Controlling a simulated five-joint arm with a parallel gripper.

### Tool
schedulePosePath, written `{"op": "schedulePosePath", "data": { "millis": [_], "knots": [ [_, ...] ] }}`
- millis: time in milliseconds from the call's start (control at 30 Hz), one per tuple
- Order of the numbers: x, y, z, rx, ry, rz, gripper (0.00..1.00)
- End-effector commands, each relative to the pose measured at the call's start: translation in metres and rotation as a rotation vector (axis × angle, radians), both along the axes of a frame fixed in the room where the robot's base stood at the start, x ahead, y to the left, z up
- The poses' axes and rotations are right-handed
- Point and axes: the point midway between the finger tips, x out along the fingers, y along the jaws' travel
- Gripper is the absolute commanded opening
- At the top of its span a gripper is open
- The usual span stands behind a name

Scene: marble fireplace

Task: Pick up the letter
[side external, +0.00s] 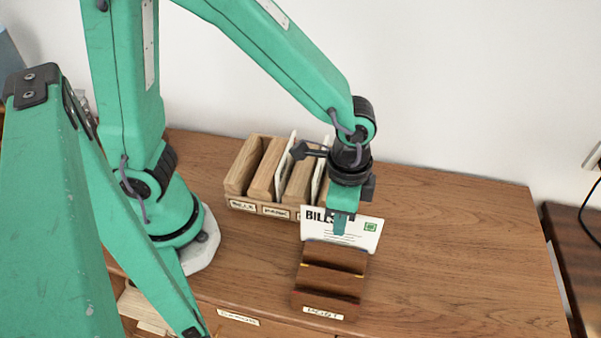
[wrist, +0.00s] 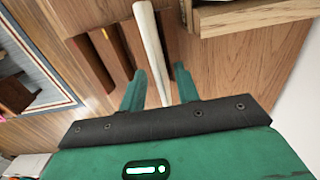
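The white letter (side external: 318,231), marked "BILLS" with a green square, stands upright at the back of a small dark wooden holder (side external: 333,283) on the desk. In the wrist view the letter (wrist: 150,45) is seen edge-on as a pale strip. My gripper (wrist: 160,85) is open, pointing down, with one finger on each side of the letter and a visible gap to it. In the side view one fingertip of my gripper (side external: 340,226) shows in front of the letter; the other is hidden behind it.
A light wooden sorter (side external: 240,205) with labelled slots stands close behind the letter, holding white cards (side external: 285,165). Its edge also shows in the wrist view (wrist: 250,15). The desk top (side external: 460,260) is clear to the right. A drawer (side external: 240,330) is at the front.

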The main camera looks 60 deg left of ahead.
Motion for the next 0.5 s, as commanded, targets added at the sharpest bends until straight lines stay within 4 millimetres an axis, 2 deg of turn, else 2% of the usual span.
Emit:
{"op": "schedulePosePath", "data": {
  "millis": [200, 367, 500],
  "knots": [
    [0.0000, 0.0000, 0.0002, 0.000, 0.000, 0.000, 0.32],
    [0.0000, 0.0000, 0.0003, 0.000, 0.000, 0.000, 0.00],
    [0.0000, 0.0000, 0.0003, 0.000, 0.000, 0.000, 0.00]
  ]
}}
